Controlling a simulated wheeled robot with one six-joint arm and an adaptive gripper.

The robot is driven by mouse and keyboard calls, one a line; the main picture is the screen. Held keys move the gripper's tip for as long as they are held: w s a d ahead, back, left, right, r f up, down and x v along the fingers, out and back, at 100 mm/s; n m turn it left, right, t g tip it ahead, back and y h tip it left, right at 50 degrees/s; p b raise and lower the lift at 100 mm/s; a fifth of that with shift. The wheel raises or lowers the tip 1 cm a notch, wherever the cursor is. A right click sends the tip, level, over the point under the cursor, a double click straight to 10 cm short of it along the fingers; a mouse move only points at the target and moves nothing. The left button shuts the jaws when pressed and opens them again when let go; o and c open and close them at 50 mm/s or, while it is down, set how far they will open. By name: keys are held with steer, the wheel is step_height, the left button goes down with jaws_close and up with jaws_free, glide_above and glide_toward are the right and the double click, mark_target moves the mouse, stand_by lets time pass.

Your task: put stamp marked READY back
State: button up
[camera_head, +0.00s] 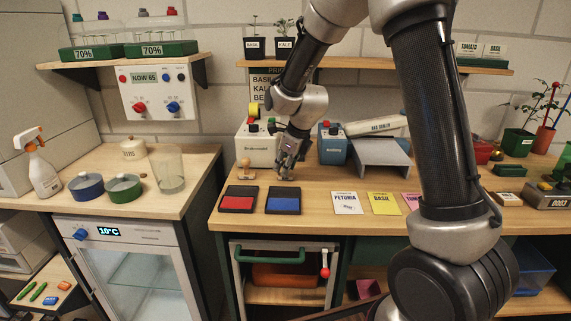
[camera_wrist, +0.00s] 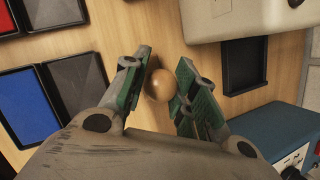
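My gripper (camera_head: 286,174) is low over the worktop, just behind the blue ink pad (camera_head: 283,200). In the wrist view, a round wooden knob (camera_wrist: 159,85), likely a stamp handle, sits between the two green-padded fingertips. The fingers are close on both sides of it; whether they press on it is not clear. Any marking on this stamp is hidden. Another wooden stamp (camera_head: 245,168) stands upright behind the red ink pad (camera_head: 238,198); its label cannot be read. A dark rectangle (camera_wrist: 245,65) lies flat on the worktop between the two machines.
A cream machine (camera_head: 258,149) and a blue machine (camera_head: 332,150) stand close behind my gripper. A grey stand (camera_head: 381,158) is to their right. Seed packets marked PETUNIA (camera_head: 347,203) and BASIL (camera_head: 384,203) lie at the front. My arm covers part of the right side.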

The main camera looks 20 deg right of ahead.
steer(key=shift+o, duration=0.9)
steer(key=shift+r, duration=0.2)
steer(key=v, duration=1.2)
steer(key=s+d+r+n, duration=0.1)
steer(key=s+d+n, duration=0.3)
steer(key=s+n, duration=0.5)
steer(key=s+d+r+n+h, duration=0.1)
steer(key=s+d+n, duration=0.3)
steer(key=s+n, duration=0.5)
steer(key=s+d+r+n, duration=0.3)
steer(key=s+d+n, duration=0.2)
steer(key=s+n, duration=0.3)
steer(key=s, duration=0.3)
steer(key=shift+s+n+h, duration=0.35)
steer(key=shift+n+h, duration=0.05)
steer(key=shift+r, duration=0.1)
